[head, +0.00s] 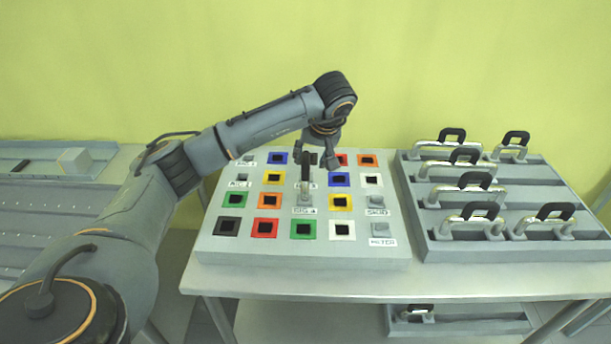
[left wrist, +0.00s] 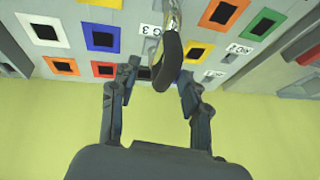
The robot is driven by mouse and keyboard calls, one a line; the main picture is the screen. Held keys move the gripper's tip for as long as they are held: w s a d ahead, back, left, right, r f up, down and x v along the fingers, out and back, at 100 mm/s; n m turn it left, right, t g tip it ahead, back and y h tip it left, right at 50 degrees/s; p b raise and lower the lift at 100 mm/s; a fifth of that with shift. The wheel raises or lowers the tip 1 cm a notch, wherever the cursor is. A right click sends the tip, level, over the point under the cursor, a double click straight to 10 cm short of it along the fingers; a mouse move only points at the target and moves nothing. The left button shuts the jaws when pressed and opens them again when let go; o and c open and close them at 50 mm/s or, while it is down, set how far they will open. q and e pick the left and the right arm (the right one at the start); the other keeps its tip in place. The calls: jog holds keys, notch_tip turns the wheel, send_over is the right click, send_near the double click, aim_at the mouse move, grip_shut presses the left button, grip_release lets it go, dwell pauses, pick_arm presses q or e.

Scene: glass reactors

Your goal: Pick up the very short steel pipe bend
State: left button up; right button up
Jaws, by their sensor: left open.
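A short steel pipe bend (head: 305,192) with a black handle stands on the sloped panel (head: 215,248), in its middle column near the "SIG 4" label. My left gripper (head: 318,158) is just above and beside it in the head view, with its fingers pointing down. In the left wrist view, the bend's black handle (left wrist: 168,62) lies between the two spread fingers of my left gripper (left wrist: 157,75). The fingers are open, and I cannot tell whether either touches the handle. The bend's lower end is partly hidden. My right gripper is not in view.
The panel has coloured square sockets and small grey labelled blocks. A grey rack (head: 500,250) to the right holds several steel bends with black handles. A tray (head: 465,322) sits on a lower shelf. A grey bench (head: 50,220) with a pale block stands at left.

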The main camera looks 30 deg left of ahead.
pick_arm(q)
jog(key=p+x, duration=0.1)
jog(key=x, duration=0.5)
jog(key=shift+w+a+f, duration=0.15)
jog(key=shift+a+f, duration=0.05)
jog(key=shift+f, duration=0.05)
jog(key=shift+r, duration=0.1)
grip_shut()
